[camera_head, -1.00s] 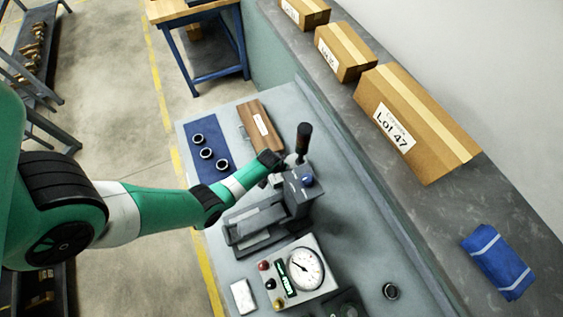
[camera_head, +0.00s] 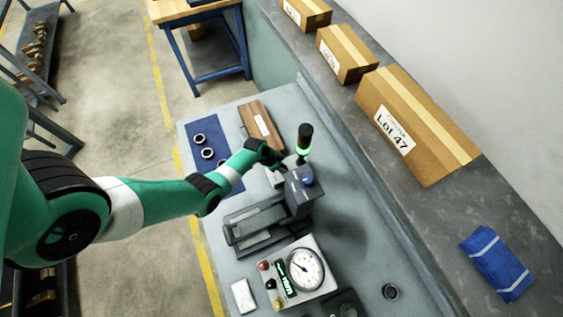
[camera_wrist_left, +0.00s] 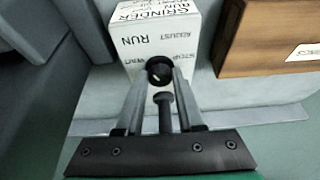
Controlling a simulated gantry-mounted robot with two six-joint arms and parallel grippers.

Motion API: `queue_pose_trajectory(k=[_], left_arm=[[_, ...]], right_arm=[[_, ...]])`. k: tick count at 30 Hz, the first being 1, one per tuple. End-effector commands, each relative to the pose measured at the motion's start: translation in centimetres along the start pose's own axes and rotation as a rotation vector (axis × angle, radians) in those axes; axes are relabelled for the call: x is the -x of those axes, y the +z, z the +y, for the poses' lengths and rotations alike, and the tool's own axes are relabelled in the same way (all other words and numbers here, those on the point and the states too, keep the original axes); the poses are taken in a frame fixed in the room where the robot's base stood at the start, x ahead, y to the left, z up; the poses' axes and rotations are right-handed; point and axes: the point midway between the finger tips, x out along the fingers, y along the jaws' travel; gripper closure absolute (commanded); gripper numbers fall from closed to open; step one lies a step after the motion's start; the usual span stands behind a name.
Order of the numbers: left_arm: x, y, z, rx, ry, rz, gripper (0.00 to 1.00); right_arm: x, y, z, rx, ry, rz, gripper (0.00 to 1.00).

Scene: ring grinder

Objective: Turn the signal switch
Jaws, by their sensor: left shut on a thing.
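The signal switch is a black round knob (camera_wrist_left: 159,71) on a pale box (camera_wrist_left: 160,38) in the left wrist view. The box is lettered with words including GRINDER, RUN and ADJUST. My left gripper (camera_wrist_left: 160,78) is shut on the knob, with one finger on each side of it. In the head view the left gripper (camera_head: 277,161) is at the small pale switch box (camera_head: 274,179), partly hiding it. Beside it stands a black signal lamp post (camera_head: 305,134) with a lit green band.
A grey grinder fixture (camera_head: 262,222) and a gauge box (camera_head: 299,271) stand nearby on the bench. A wooden case (camera_head: 258,124) lies beside a blue mat (camera_head: 196,127) with several dark rings. Cartons (camera_head: 415,125) line the ledge at right.

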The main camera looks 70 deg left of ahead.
Motion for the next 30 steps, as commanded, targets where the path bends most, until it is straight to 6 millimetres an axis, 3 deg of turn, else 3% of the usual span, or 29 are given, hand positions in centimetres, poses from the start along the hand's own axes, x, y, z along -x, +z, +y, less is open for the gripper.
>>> queue_pose_trajectory(k=[19,20,21,25,30], left_arm=[[-0.05,0.09,-0.05,-0.064,0.026,-0.003,1.0],[-0.05,0.09,-0.05,-0.064,0.026,-0.003,0.61],[-0.05,0.09,-0.05,-0.064,0.026,-0.003,0.54],[-0.04,0.07,-0.05,-0.064,0.026,-0.002,0.33],[-0.02,0.04,-0.05,-0.063,0.026,-0.002,0.33]], right_arm=[[-0.13,-0.12,0.0,0.0,0.0,0.0,1.0],[-0.13,-0.12,0.0,0.0,0.0,0.0,1.0],[-0.13,-0.12,0.0,0.0,0.0,0.0,1.0],[-0.13,-0.12,0.0,0.0,0.0,0.0,1.0],[-0.14,-0.13,0.0,0.0,0.0,0.0,1.0]])
